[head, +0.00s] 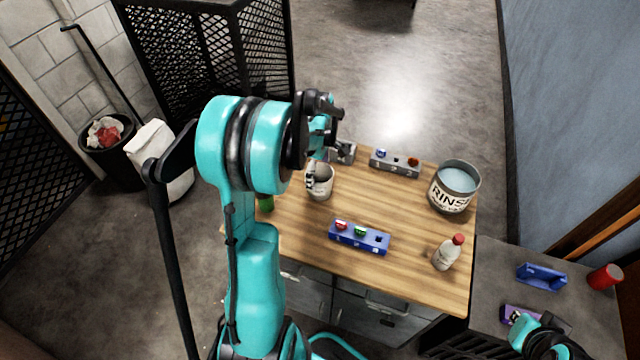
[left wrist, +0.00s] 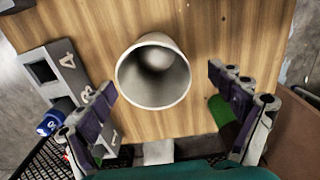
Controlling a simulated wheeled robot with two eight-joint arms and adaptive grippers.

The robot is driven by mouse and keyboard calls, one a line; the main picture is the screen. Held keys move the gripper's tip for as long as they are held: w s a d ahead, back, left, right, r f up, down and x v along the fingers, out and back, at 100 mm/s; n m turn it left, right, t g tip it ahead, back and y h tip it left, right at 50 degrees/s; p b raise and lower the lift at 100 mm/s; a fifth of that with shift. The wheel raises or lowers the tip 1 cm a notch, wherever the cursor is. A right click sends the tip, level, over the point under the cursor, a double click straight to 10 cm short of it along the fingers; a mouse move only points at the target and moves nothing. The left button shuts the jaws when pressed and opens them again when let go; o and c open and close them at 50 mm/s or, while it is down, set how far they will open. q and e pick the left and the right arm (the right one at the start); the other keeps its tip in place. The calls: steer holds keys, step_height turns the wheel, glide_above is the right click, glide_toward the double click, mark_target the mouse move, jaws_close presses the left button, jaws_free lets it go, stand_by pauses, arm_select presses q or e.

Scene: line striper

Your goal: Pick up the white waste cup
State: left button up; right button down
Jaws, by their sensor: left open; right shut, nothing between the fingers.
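The white waste cup (head: 320,187) stands upright at the far left of the wooden table, its rim partly hidden by my left gripper (head: 328,165). In the left wrist view the cup (left wrist: 153,75) shows its round open mouth and grey inside, seen from above. My left gripper (left wrist: 165,92) is open, with one finger on each side of the cup and gaps between the fingers and the rim. The fingers do not hold it. My right gripper (head: 527,328) is partly seen at the lower right, away from the cup; its fingers are hard to make out.
A green cylinder (left wrist: 222,110) is close beside one left finger. A grey rack (head: 395,165) stands right of the cup; a blue rack (head: 360,237) is nearer me. The rinse bucket (head: 453,188) and a red-capped bottle (head: 446,254) stand farther right. Bare wood lies between them.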

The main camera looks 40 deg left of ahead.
mark_target(320, 181)
arm_select(q)
steer(key=f, duration=0.1)
steer(key=f+b, duration=0.1)
steer(key=f, duration=0.1)
steer(key=w+f, duration=0.1)
steer(key=f, duration=0.1)
steer(key=shift+b, duration=0.4)
steer(key=shift+s, duration=0.1)
steer(key=c, duration=1.3)
